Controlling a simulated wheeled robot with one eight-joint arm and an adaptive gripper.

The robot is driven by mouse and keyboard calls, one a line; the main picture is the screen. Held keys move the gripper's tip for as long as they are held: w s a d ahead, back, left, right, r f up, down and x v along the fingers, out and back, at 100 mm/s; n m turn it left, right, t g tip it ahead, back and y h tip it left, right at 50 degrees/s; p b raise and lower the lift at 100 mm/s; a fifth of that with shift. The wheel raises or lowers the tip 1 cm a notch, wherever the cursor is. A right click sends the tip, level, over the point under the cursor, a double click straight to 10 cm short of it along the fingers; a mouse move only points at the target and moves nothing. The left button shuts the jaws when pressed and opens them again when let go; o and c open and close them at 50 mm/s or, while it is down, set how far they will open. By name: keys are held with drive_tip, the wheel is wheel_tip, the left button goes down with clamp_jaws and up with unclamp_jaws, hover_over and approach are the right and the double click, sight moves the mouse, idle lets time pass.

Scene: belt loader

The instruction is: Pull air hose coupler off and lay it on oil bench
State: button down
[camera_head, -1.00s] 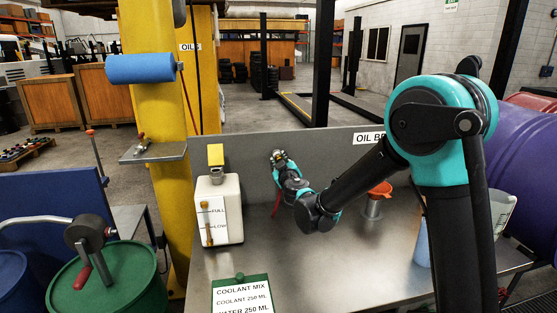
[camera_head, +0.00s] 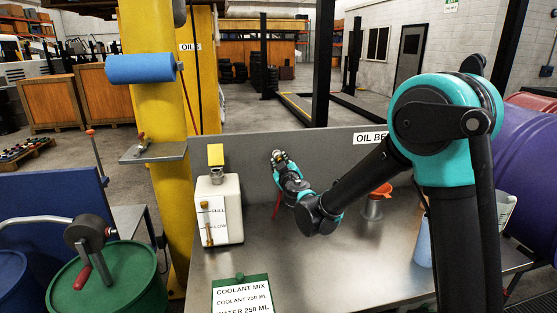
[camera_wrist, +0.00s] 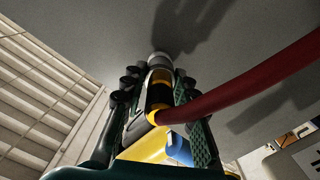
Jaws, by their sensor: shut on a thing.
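My gripper (camera_head: 281,157) is in front of the grey back panel of the oil bench (camera_head: 330,262), right of the white coolant jug. In the wrist view my gripper (camera_wrist: 158,85) is shut around the air hose coupler (camera_wrist: 158,96), a dark cylinder with yellow bands. A silver round end (camera_wrist: 160,61) shows beyond the fingertips, against a grey surface. I cannot tell whether it touches that surface. The red air hose (camera_wrist: 250,88) leaves the coupler toward the upper right. In the head view the coupler is too small to make out clearly.
The white jug (camera_head: 219,213) and a green-framed coolant mix card (camera_head: 241,296) are on the left of the bench. The middle of the bench top is clear.

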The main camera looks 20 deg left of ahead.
drive_tip(key=shift+v, duration=1.3)
